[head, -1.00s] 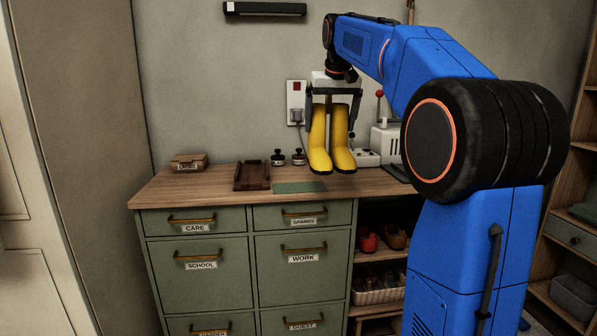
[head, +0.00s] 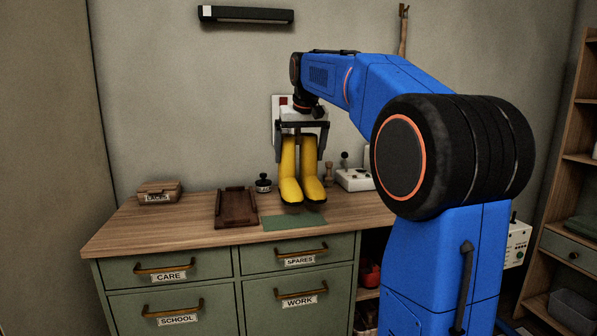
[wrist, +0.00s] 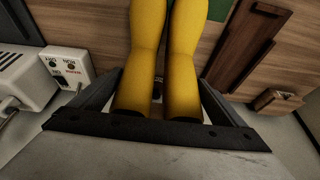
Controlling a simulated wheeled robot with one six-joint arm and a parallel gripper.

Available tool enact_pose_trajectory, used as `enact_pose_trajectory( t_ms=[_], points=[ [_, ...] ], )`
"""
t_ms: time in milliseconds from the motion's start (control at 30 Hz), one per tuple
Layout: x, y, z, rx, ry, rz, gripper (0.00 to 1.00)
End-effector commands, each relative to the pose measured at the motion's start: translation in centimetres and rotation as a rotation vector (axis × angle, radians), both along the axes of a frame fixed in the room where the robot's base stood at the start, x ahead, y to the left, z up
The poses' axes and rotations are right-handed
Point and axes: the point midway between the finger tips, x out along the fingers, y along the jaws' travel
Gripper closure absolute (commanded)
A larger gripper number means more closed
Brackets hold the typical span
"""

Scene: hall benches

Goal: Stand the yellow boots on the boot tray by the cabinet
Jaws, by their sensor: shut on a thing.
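The yellow boots (head: 301,172) hang upright side by side in my gripper (head: 302,132), soles down, above the wooden counter of the green cabinet. My gripper is shut on their upper shafts. In the wrist view the two yellow shafts (wrist: 156,60) run up from between the fingers (wrist: 160,105), and the feet are out of that frame. Below the boots a flat green mat (head: 294,221) lies on the counter. A dark brown wooden tray (head: 237,207) lies to its left. I cannot tell from the pictures which thing is the boot tray.
A small labelled wooden box (head: 160,192) stands at the counter's left end. A dark knobbed jar (head: 263,183) is behind the brown tray. A white device with a lever (head: 355,179) stands right of the boots. Open shelves (head: 370,275) and a tall wooden rack (head: 575,200) are to the right.

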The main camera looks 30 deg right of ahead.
Motion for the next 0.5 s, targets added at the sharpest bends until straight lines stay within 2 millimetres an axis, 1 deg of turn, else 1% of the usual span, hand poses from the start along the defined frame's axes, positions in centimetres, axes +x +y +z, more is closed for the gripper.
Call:
enact_pose_trajectory(
  t_ms=[167,333,500],
  points=[
    [0.0,0.0,-1.3,0.000,0.000,0.000,0.59],
    [0.0,0.0,-3.6,0.000,-0.001,0.000,0.59],
    [0.0,0.0,-4.6,-0.001,-0.002,0.000,0.59]
  ],
)
